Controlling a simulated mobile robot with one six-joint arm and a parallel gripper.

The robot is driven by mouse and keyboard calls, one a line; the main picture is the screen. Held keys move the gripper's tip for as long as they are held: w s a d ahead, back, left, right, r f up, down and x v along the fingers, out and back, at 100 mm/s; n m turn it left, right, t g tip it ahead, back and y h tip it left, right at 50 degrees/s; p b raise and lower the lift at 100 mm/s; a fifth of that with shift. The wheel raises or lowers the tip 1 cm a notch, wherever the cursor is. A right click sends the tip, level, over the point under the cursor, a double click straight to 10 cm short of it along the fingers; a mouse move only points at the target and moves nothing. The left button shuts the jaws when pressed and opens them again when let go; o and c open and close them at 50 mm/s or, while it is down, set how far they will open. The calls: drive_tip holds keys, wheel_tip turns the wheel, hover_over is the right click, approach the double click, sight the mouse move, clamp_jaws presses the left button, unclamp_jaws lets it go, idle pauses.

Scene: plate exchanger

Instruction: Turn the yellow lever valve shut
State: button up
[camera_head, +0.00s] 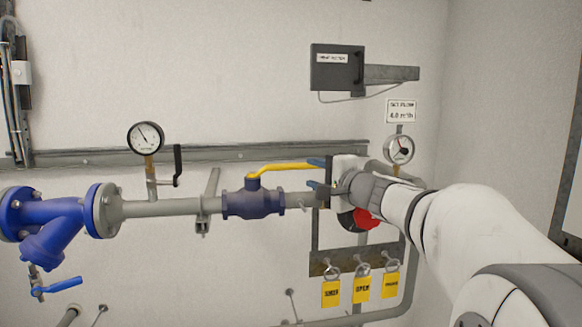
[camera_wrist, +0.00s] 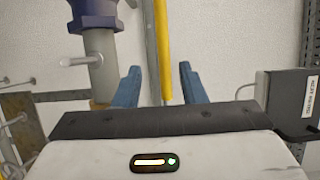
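The yellow lever (camera_head: 285,167) sits on top of the dark blue valve body (camera_head: 252,204) on a horizontal grey pipe. In the wrist view the lever (camera_wrist: 163,45) runs between the open fingers of my gripper (camera_wrist: 160,68), with a gap visible on each side. I cannot tell whether the lever's tip lies fully within the finger depth. The valve body (camera_wrist: 95,14) shows at the top left there.
A red round handwheel (camera_head: 366,218) is just below my wrist. Yellow tags (camera_head: 361,289) hang under it. A pressure gauge (camera_head: 399,150) is behind my arm, and another gauge (camera_head: 146,137) is at left. A grey wall box (camera_head: 337,68) is above. A blue flanged fitting (camera_head: 50,215) is at far left.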

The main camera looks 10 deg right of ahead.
sight(301, 168)
drive_tip(key=shift+a+r, duration=0.3)
drive_tip(key=shift+w+a+r+p, duration=0.15)
drive_tip(key=shift+w+a+p, duration=0.1)
drive_tip(key=shift+p, duration=0.15)
drive_tip(key=x, duration=0.2)
drive_tip(key=p+x, duration=0.1)
drive_tip(key=x, duration=0.3)
drive_tip(key=shift+w+d+f+p, duration=0.15)
drive_tip(key=shift+d+f+p, duration=0.1)
drive_tip(key=shift+d+p, duration=0.1)
drive_tip(key=shift+c, duration=0.3)
clamp_jaws()
